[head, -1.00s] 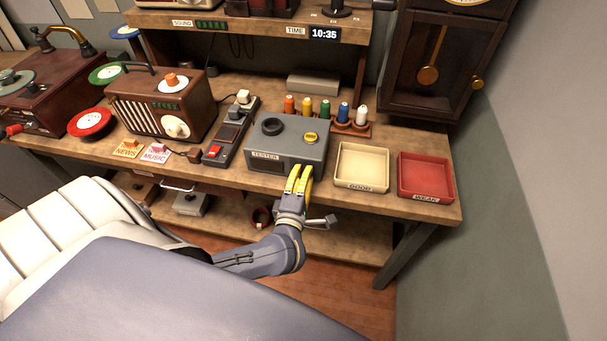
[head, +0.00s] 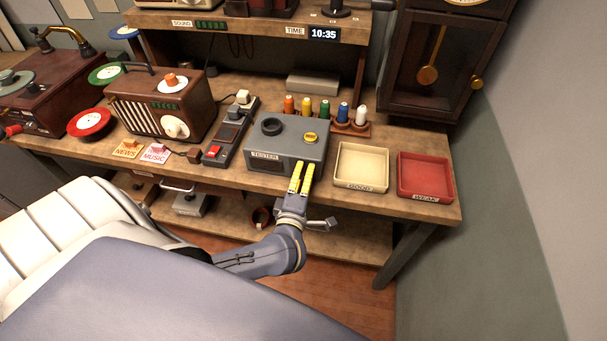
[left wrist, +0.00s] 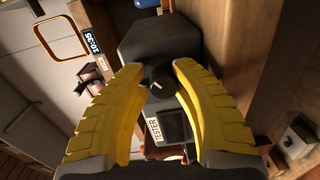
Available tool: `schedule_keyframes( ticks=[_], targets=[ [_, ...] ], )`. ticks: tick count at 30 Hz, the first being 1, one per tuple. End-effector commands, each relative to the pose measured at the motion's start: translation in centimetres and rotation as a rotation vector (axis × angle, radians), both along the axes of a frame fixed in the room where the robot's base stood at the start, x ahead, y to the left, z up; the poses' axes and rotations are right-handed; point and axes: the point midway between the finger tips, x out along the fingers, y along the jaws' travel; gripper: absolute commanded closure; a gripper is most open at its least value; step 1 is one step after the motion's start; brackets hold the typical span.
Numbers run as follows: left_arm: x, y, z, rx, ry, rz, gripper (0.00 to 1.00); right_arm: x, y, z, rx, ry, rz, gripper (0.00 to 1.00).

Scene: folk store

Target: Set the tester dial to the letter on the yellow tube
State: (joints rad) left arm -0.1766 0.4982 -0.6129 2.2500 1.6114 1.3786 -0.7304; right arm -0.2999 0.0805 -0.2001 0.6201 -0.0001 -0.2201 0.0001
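The grey tester box (head: 300,152) stands on the bench, with a dark round socket (head: 271,126) and a yellow button on top. Its label and dark window are on the front. A dark dial knob (left wrist: 163,80) shows in the left wrist view on the tester's front; in the head view my gripper hides it. My left gripper (head: 302,170) is at the right part of that front. Its yellow fingers (left wrist: 158,68) are apart, with the knob between their tips; contact cannot be told. The yellow tube (head: 307,106) stands in the rack behind the tester; no letter is legible.
Orange, green, blue and white tubes share the rack (head: 366,130). A cream tray (head: 361,187) and a red tray (head: 425,196) lie right of the tester. A switch strip (head: 231,130) and a radio (head: 150,108) stand left. A lower shelf is under the bench.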

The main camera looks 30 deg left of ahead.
Motion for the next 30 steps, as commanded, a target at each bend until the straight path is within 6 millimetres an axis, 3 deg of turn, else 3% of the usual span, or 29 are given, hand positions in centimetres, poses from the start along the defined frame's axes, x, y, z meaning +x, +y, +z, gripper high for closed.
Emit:
schedule_keyframes(
  ticks=[1,6,17,30],
  targets=[
    [0.0,0.0,-0.1,-0.001,0.002,0.000,0.69,0.0,0.0,0.0,0.000,0.000,0.000,0.56],
    [-0.1,0.1,-0.2,-0.002,0.005,0.002,0.50,0.0,0.0,0.0,0.000,0.000,0.000,0.56],
    [-0.6,-0.1,-0.3,-0.004,0.007,0.003,0.50,0.0,-0.1,0.0,0.000,0.000,0.000,0.56],
    [-5.4,-1.9,-0.1,-0.005,0.009,0.002,0.50,0.0,0.0,0.0,0.000,0.000,0.000,0.56]
  ],
)
